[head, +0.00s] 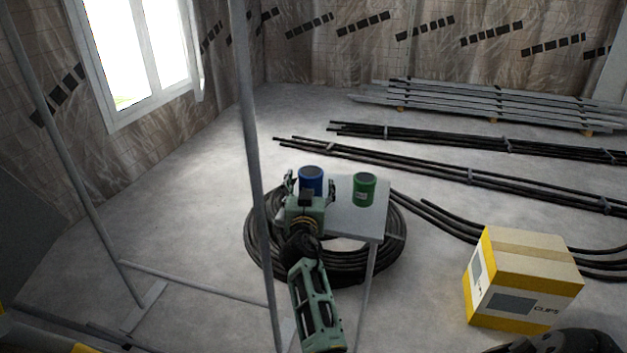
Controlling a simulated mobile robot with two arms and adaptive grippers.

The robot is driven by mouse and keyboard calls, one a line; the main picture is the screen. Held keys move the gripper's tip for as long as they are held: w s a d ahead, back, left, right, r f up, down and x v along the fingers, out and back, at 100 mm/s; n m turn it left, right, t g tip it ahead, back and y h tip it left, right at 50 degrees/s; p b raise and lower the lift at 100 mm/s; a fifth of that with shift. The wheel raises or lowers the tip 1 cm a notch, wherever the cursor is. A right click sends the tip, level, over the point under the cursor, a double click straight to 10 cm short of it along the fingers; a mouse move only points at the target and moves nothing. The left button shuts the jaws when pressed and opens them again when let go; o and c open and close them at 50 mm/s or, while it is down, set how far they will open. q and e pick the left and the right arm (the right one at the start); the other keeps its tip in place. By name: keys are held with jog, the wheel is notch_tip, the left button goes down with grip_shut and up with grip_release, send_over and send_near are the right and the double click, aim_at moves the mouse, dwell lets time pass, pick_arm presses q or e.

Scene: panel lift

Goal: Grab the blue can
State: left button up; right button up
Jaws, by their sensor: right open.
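The blue can (311,176) stands upright at the left side of a small grey table (345,223). My right gripper (310,184) reaches it from the near side. It is open, with one finger to the left of the can and one to the right. The gripper's body hides the lower part of the can. I cannot tell whether the fingers touch it. A green can (364,190) stands on the same table, to the right of the blue one. My left gripper is not in view.
A thin grey upright pole (252,130) passes just left of my right gripper. A black hose coil (262,245) lies around the table's foot. Dark pipes (400,155) lie behind; the left floor is mostly open.

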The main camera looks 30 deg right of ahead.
jog(key=shift+s+a+r, duration=0.15)
jog(key=shift+c, duration=0.3)
jog(key=c, duration=1.4)
